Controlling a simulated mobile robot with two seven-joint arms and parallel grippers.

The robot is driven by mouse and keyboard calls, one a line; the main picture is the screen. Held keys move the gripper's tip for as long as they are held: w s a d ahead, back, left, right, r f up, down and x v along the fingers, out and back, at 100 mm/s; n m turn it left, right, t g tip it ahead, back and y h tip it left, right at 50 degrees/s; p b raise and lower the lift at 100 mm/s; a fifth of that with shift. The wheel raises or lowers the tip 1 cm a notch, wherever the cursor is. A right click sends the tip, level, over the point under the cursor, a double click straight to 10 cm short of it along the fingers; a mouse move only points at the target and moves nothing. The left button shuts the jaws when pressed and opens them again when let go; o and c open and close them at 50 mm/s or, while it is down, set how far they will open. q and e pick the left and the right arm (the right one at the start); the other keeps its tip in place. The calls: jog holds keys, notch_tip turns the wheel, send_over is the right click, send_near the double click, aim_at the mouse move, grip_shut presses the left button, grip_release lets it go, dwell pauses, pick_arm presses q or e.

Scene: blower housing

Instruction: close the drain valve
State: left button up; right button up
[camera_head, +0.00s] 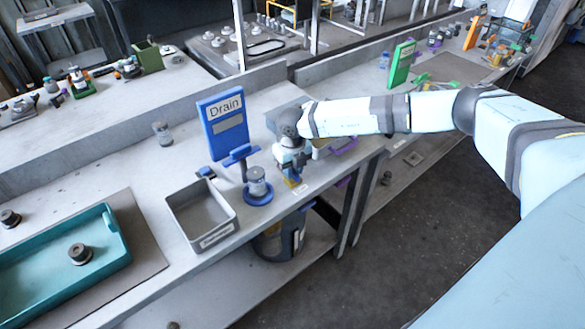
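A blue upright sign reading "Drain" (224,128) stands on the grey bench. In front of it is a blue T-shaped handle (240,155) on a dark stem, which looks like the drain valve. Close beside it, a grey capped cylinder (257,182) sits on a round blue base. My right gripper (292,181) points down just right of the cylinder, near the bench's front edge. It appears apart from the blue handle. Its fingers are small and partly hidden, so I cannot tell their opening or whether they hold anything. My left gripper is not in view.
A grey open bin (231,224) stands left of the blue base. A teal tray (112,235) holding a dark knob (80,254) lies at lower left. A small jar (162,133) stands behind. A green sign (400,63) stands further right. A dark bucket (270,246) is under the bench.

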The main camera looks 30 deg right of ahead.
grip_shut()
jog(key=shift+m, duration=0.3)
jog(key=m, duration=0.3)
jog(key=shift+m, duration=0.3)
jog(key=m, duration=0.3)
jog(key=shift+m+p, duration=0.3)
jog(key=shift+p, duration=0.05)
jog(key=m+p, duration=0.1)
jog(key=m, duration=0.3)
jog(key=shift+r, duration=0.1)
jog(key=shift+m+p, duration=0.45)
jog(key=shift+m, duration=1.75)
